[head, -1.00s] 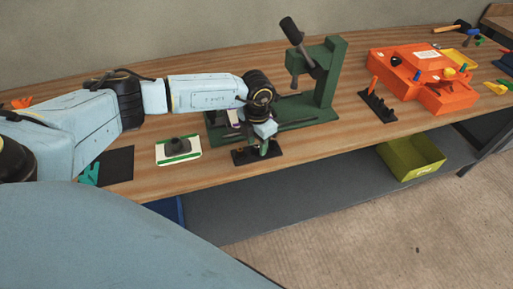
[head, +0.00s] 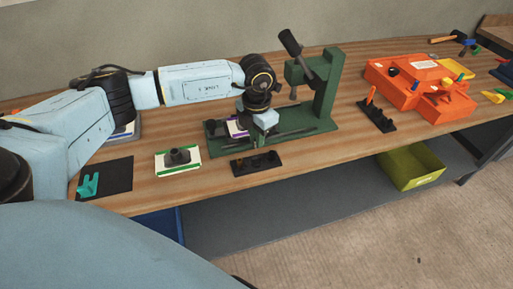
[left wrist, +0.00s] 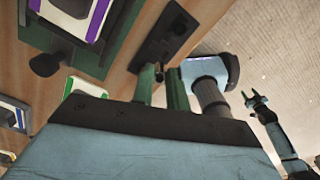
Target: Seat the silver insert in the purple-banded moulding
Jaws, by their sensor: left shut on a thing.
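My left gripper (head: 259,141) is shut just above the black holder block (head: 257,163) near the bench's front edge. It grips the silver insert, which is mostly hidden between the green fingers; they also show in the left wrist view (left wrist: 161,80). The purple-banded moulding (head: 236,129) lies on the green press base, left of and behind my gripper. It also shows at the top left of the left wrist view (left wrist: 84,17). My right gripper (left wrist: 255,100) is visible only in the left wrist view, small, its fingers apart and empty.
The green press (head: 325,90) stands behind my left gripper. A green-banded moulding (head: 190,166) lies left of the holder. A teal piece (head: 88,184) rests on a dark mat. An orange fixture (head: 420,92) and another black rack (head: 377,117) are at right. An olive bin (head: 412,168) sits below.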

